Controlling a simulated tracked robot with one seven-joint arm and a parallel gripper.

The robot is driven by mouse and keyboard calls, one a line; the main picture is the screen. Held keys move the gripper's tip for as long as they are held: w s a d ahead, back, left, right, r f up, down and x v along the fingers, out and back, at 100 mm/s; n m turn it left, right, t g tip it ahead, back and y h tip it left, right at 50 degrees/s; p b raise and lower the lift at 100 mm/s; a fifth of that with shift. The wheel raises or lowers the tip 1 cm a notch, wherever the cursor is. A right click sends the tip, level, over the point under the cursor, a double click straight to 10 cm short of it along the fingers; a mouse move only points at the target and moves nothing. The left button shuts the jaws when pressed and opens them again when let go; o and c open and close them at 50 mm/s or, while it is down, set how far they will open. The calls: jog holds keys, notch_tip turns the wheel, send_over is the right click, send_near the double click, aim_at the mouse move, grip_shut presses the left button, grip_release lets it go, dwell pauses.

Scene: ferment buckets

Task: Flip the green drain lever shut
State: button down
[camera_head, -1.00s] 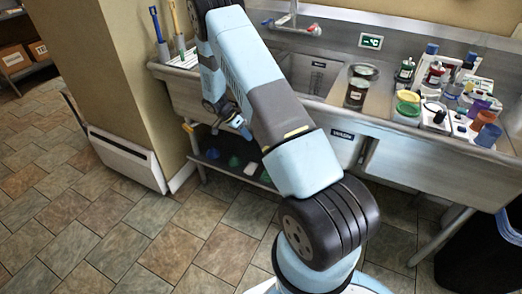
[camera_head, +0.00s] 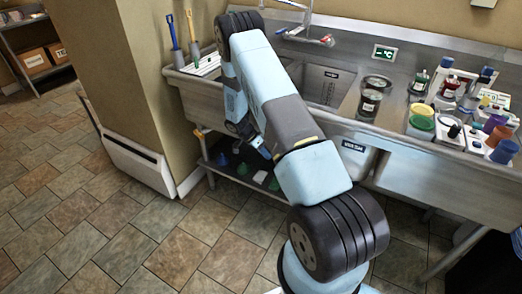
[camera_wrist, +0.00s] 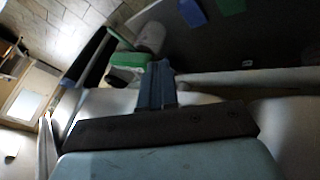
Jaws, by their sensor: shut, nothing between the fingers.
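A green piece (camera_wrist: 130,59), likely the drain lever, shows in the wrist view beside a grey rounded part (camera_wrist: 150,37). My gripper (camera_wrist: 158,68) is shut and empty, its blue fingers just to the right of the green piece. Whether they touch it I cannot tell. In the head view my gripper (camera_head: 263,152) is low in front of the sink, under its front edge. I cannot make out the lever there; my arm covers part of that area.
The steel sink (camera_head: 212,102) stands along the wall, with jars and bottles on its right counter (camera_head: 400,115). A lower shelf (camera_head: 225,171) holds small green and blue pieces. A wall pillar (camera_head: 160,70) is at left. The tiled floor (camera_head: 90,215) is open at left.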

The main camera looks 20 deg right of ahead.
jog(key=x, duration=0.4)
jog(key=shift+f, duration=0.1)
jog(key=shift+s, duration=0.1)
dwell(0.3)
